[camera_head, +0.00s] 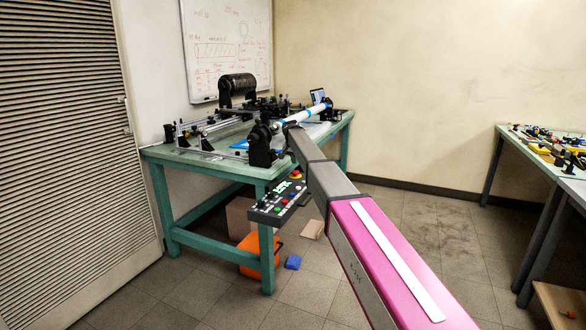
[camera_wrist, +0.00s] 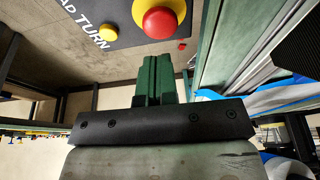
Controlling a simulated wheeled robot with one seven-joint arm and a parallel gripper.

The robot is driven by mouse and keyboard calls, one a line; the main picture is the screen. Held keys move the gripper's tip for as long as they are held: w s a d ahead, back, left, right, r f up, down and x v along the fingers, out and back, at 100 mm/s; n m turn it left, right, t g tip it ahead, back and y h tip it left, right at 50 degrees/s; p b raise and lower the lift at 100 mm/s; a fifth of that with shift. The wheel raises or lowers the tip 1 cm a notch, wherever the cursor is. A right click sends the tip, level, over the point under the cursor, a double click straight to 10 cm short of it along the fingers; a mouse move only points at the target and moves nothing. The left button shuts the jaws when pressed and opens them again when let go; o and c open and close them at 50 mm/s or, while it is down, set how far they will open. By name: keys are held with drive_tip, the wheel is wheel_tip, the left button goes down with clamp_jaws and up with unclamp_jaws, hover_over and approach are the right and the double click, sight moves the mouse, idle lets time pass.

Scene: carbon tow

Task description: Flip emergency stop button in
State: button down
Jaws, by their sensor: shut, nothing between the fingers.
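The emergency stop button is a red mushroom head (camera_wrist: 160,22) on a yellow round base, at the top of the wrist view. In the head view, the button (camera_head: 296,174) shows small at the far end of the grey control panel (camera_head: 275,205). My gripper (camera_wrist: 154,60) shows in the wrist view as two green fingers pressed together, with nothing between them. The fingertips appear just below the button in the picture; I cannot tell whether they touch it. In the head view my arm hides the gripper.
The panel hangs at the front of a green table (camera_head: 262,172) crowded with winding equipment. A table leg and green beam lie close to the right in the wrist view.

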drive_tip(key=v, duration=0.9)
drive_tip(key=shift+r, duration=0.35)
drive_tip(key=shift+n+g, duration=0.4)
drive_tip(key=shift+n, duration=0.2)
drive_tip(key=s+d+f, duration=0.3)
drive_tip(key=f, duration=0.1)
drive_tip(key=s+d+f, duration=0.4)
drive_tip(key=f, duration=0.1)
drive_tip(key=s+d+f, duration=0.3)
drive_tip(key=s+f, duration=0.1)
drive_tip(key=f, duration=0.1)
drive_tip(key=shift+s+d, duration=0.2)
drive_tip(key=shift+s, duration=0.05)
drive_tip(key=s+d+f+n, duration=0.1)
drive_tip(key=s+d+f, duration=0.5)
drive_tip(key=s, duration=0.7)
drive_tip(key=s+d+f+n+g, duration=0.1)
drive_tip(key=s+d+f, duration=0.5)
drive_tip(key=s, duration=0.7)
drive_tip(key=s+d+f+g+y, duration=0.1)
drive_tip(key=s+d+f, duration=0.5)
drive_tip(key=s+f, duration=0.3)
drive_tip(key=s, duration=0.3)
drive_tip(key=shift+s+d+n, duration=0.15)
drive_tip(key=shift+s+n, duration=0.25)
